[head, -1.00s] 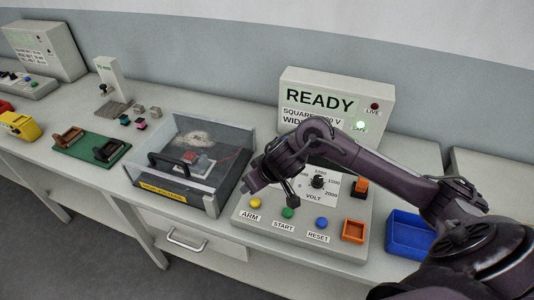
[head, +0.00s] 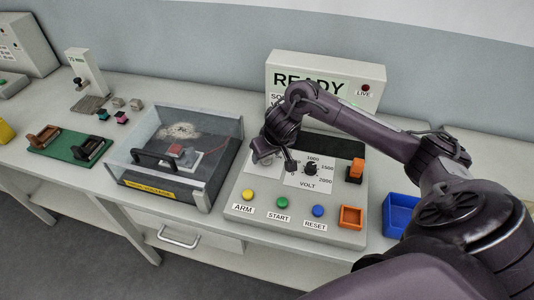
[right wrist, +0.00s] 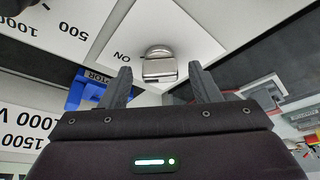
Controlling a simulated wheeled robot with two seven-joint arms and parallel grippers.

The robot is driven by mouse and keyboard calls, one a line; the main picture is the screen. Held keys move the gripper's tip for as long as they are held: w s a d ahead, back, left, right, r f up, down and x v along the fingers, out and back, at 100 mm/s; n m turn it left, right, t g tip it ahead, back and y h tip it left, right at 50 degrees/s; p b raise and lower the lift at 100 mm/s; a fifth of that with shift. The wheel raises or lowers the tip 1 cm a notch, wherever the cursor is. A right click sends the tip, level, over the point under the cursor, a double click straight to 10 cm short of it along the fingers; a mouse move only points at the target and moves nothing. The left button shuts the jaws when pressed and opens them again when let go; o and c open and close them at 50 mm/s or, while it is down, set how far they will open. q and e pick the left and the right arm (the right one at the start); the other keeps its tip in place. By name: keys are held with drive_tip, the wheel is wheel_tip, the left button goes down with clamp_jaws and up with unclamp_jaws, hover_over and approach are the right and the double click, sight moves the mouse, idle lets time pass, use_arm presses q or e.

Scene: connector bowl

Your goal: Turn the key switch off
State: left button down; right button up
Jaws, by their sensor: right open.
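The key switch (right wrist: 160,64) is a silver metal key on a white plate marked ON, seen in the right wrist view. My right gripper (right wrist: 158,72) is open, with one finger on each side of the key. I cannot tell whether they touch it. In the head view my right gripper (head: 277,162) is low over the upper left of the grey control panel (head: 236,197) and mostly hides the switch there. My left gripper is not in view.
Beside the switch are the volt dial (head: 310,168) and an orange switch (head: 355,170). A clear-lidded box (head: 195,190) stands left, a blue tray (head: 400,215) right. The READY display (head: 325,75) stands behind.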

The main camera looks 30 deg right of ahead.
drive_tip(key=c, duration=1)
